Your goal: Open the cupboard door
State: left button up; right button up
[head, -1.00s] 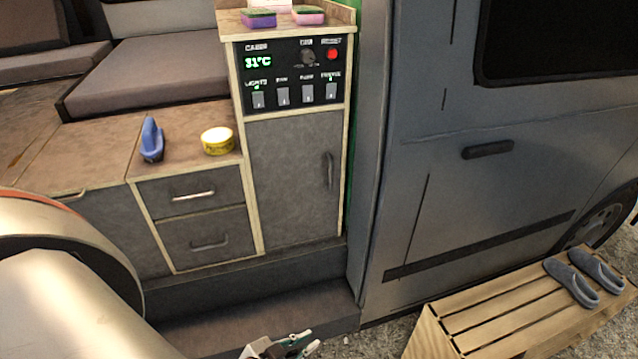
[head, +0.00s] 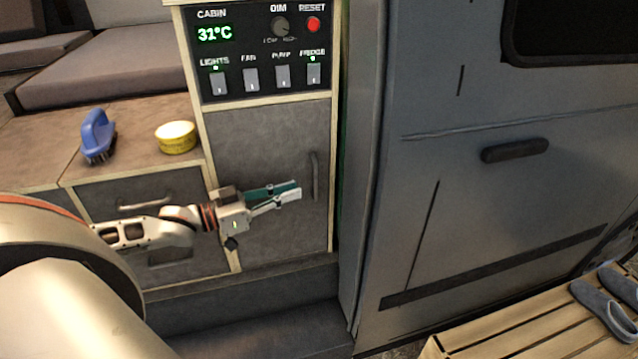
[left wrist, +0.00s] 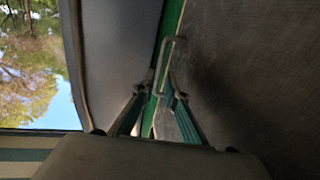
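The grey cupboard door (head: 255,130) is closed in its pale wooden frame, below the control panel. Its upright bar handle (head: 315,176) is near the door's right edge. My left gripper (head: 295,190) is in front of the door, just left of the handle, with its fingers pointing right towards it. In the left wrist view, the fingers (left wrist: 162,88) are apart, and the handle (left wrist: 168,52) shows between and beyond their tips. I cannot tell whether they touch it. My right gripper is not in view.
Drawers (head: 140,195) are left of the door, behind my left arm. A blue brush (head: 97,135) and a yellow tin (head: 176,137) stand on the counter above. The van door (head: 480,220) is to the right, with a slatted wooden crate (head: 500,335) holding slippers (head: 610,305).

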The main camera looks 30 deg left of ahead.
aim_at(316, 197)
pick_arm(q)
jog(key=shift+b+x, duration=1)
jog(key=shift+x, duration=2.75)
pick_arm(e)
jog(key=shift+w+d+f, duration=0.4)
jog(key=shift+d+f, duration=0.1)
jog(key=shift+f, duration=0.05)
pick_arm(q)
jog(key=shift+s+f, duration=0.1)
grip_shut()
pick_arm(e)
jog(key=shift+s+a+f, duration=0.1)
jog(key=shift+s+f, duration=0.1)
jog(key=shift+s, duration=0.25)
pick_arm(q)
jog(key=shift+d, duration=0.1)
